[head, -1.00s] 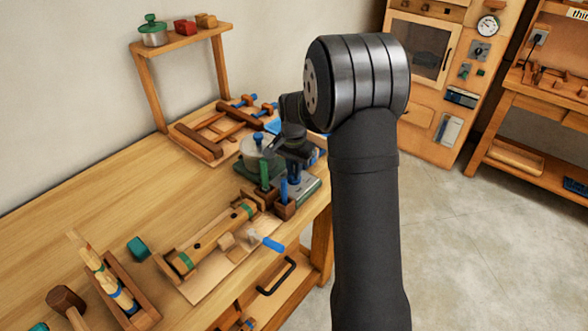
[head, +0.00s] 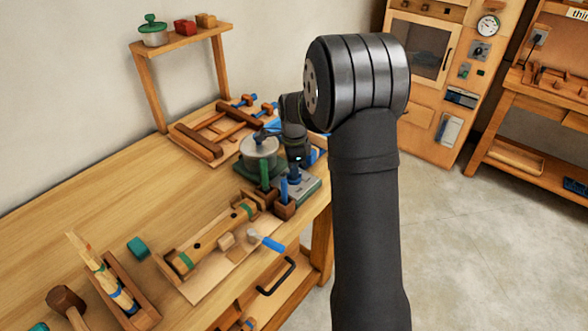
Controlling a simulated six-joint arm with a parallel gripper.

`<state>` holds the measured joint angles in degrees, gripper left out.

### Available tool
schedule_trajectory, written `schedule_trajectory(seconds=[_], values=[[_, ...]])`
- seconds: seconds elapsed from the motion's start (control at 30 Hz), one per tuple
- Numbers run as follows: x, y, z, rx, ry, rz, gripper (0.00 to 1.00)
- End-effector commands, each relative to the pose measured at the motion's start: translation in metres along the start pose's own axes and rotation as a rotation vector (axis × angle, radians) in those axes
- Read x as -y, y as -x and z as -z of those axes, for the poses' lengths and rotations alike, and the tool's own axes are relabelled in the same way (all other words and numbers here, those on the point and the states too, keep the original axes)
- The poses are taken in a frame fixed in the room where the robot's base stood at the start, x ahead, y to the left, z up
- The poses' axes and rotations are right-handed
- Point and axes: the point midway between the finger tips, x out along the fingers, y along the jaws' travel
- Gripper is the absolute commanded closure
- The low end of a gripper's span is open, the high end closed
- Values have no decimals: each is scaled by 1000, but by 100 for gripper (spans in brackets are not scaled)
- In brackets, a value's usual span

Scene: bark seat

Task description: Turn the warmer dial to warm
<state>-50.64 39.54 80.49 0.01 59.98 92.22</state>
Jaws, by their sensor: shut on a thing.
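The warmer is a green base (head: 246,167) with a round grey metal pot (head: 259,154) on it, near the bench's far right edge. My gripper (head: 297,164) points down just right of the pot, over the front right part of the warmer. It is shut on what seems to be the warmer dial. The fingertips are small and dark. The dial and its marks are hidden, so I cannot read its setting.
Upright green (head: 264,174) and blue (head: 284,190) handles stand in a wooden holder (head: 285,208) close in front of my gripper. A wooden clamp frame (head: 198,144) lies behind the pot. A wooden jig with a blue-handled crank (head: 272,244) lies nearer.

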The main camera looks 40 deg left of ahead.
Motion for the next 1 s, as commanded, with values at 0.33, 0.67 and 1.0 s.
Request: schedule_trajectory(seconds=[0.33, 0.67, 1.0], values=[[0, 0, 0, 0, -128, 1, 100], [0, 0, 0, 0, -148, 1, 100], [0, 0, 0, 0, -147, 1, 65]])
